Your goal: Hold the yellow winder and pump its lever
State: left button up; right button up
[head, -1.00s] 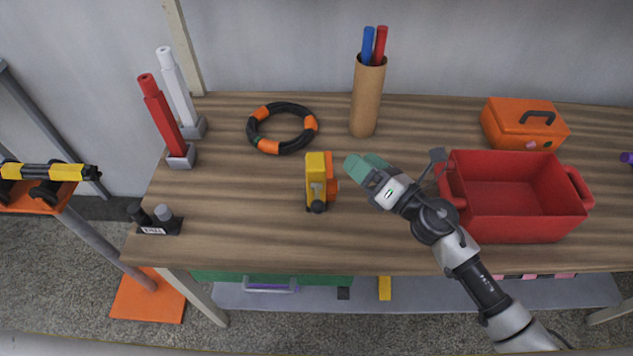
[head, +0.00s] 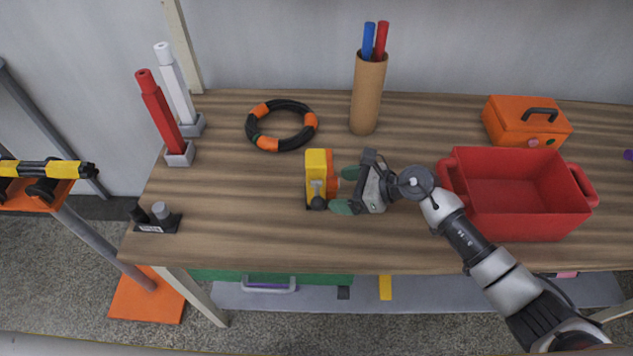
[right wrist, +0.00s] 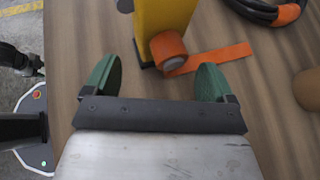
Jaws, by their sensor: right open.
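The yellow winder (head: 316,174) stands upright on the wooden table, with orange parts on its right side and a dark knob at its front foot. In the right wrist view the yellow body (right wrist: 160,20) and an orange cylinder (right wrist: 168,50) with an orange strip lie just beyond the fingertips. My right gripper (head: 345,190) is open, close to the winder's right side, its green fingers pointing at it. In the right wrist view the right gripper (right wrist: 155,80) has its fingers wide apart with nothing between them. I cannot tell which part is the lever. My left gripper is not in view.
A black and orange hose ring (head: 281,126) lies behind and left of the winder. A cardboard tube (head: 367,95) with blue and red sticks stands behind. A red bin (head: 515,222) and an orange toolbox (head: 525,122) are at the right. The table in front of the winder is clear.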

jog(key=b+x, duration=0.2)
jog(key=x, duration=0.2)
jog(key=shift+a+f, duration=0.1)
jog(key=shift+w+a, duration=0.15)
jog(key=shift+a, duration=0.15)
jog(key=c, duration=0.7)
